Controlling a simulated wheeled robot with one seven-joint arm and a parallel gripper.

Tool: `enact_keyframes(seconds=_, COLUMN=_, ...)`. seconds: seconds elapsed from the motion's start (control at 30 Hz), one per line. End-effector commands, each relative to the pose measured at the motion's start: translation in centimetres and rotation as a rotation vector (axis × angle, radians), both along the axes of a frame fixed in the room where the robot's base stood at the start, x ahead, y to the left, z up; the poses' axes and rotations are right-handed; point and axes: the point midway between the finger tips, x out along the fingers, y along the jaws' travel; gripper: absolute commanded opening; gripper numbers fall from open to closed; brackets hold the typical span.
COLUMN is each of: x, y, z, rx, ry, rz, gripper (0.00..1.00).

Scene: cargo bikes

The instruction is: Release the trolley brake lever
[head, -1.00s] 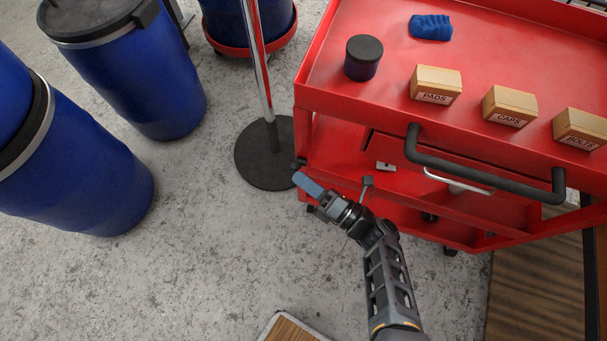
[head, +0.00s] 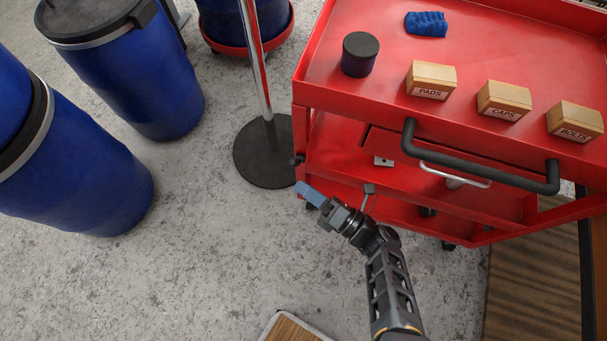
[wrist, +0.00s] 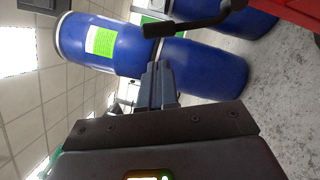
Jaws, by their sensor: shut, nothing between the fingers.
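The red trolley (head: 330,97) stands at the right in the head view. A small black lever end (head: 298,160) sticks out at its front left corner post; most of the lever is hidden there by the steep view. In the wrist view a black lever with a thick grip (wrist: 162,30) runs across the top, joined by a bent rod to a mount near the red trolley. My gripper (head: 308,192) is shut and empty, just below the trolley's left corner. In the wrist view its fingertips (wrist: 160,76) lie just below the lever grip, with a visible gap.
A black push handle (head: 480,170) juts from the trolley's front. Boxes, a dark jar and a blue cloth lie on its top. A chrome post on a round black base (head: 262,172) stands close left of the trolley. Blue drums (head: 85,165) are farther left. Floor between is clear.

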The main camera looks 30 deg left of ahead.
Motion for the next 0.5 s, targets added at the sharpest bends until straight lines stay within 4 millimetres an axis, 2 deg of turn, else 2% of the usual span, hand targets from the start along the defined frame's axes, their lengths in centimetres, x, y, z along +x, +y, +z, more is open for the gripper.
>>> enact_keyframes(seconds=0.03, x=-0.5, y=-0.8, z=-0.4, rx=-0.001, ry=0.004, rz=-0.003, gripper=0.00)
enact_keyframes(seconds=0.3, x=-0.7, y=-6.7, z=-1.0, rx=0.000, ry=0.000, rz=-0.007, gripper=0.00)
enact_keyframes(seconds=0.5, x=-1.0, y=-9.4, z=-1.3, rx=0.000, ry=0.001, rz=-0.004, gripper=0.00)
